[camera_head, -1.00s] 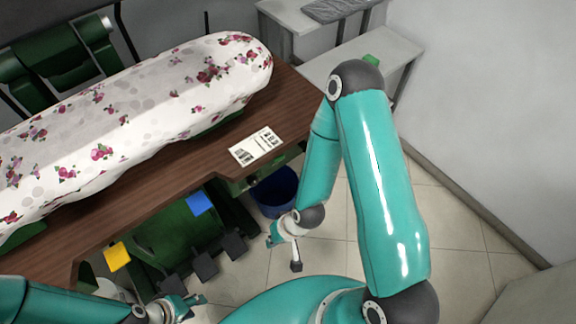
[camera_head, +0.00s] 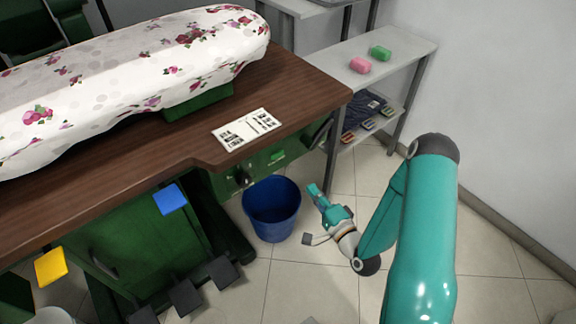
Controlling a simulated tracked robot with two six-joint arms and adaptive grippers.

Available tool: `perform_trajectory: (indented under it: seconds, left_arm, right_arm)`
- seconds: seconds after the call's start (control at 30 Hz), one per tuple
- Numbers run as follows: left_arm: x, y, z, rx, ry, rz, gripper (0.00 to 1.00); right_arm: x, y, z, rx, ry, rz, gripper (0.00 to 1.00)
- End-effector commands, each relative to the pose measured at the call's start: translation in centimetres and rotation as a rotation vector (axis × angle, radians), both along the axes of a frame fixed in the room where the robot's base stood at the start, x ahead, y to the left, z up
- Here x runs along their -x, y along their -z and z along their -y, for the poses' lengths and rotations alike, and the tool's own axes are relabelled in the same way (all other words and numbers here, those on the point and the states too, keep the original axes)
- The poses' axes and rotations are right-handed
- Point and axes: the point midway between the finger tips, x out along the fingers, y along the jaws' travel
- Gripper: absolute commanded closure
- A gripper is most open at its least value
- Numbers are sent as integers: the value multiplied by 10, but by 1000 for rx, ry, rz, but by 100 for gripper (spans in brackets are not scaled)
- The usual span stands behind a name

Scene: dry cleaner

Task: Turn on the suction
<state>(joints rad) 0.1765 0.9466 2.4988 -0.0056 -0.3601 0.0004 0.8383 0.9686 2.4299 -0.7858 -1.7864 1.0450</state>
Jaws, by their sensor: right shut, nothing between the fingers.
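The ironing table has a padded board (camera_head: 150,75) with a floral cover on a brown wooden top (camera_head: 300,90). Below the top's front edge is a green panel with a dark knob (camera_head: 243,178) and a bright green part (camera_head: 277,156). Several dark pedals (camera_head: 222,272) stand near the floor below. I cannot tell which control belongs to the suction. My right gripper (camera_head: 314,190) is shut and empty. It appears just right of the blue bucket and below the table's right corner, apart from the panel. My left gripper is out of view.
A blue bucket (camera_head: 271,210) stands on the floor below the panel. A blue square (camera_head: 171,199) and a yellow square (camera_head: 50,266) show on the table's front. A printed card (camera_head: 246,129) lies on top. A grey shelf (camera_head: 405,48) holds pink and green blocks. Tiled floor at right is clear.

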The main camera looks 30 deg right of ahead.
Motion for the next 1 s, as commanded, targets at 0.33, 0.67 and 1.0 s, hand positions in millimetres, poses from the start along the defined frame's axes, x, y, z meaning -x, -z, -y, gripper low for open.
perform_trajectory:
  seconds: [0.33, 0.67, 1.0]
  left_arm:
    - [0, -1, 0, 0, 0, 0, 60]
    - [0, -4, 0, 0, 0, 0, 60]
    - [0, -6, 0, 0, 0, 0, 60]
  right_arm:
    - [-4, -1, 0, 5, -1, -2, 100]
    - [-52, -2, 3, 7, -4, 1, 100]
    - [-117, -1, 7, 6, -4, 0, 100]
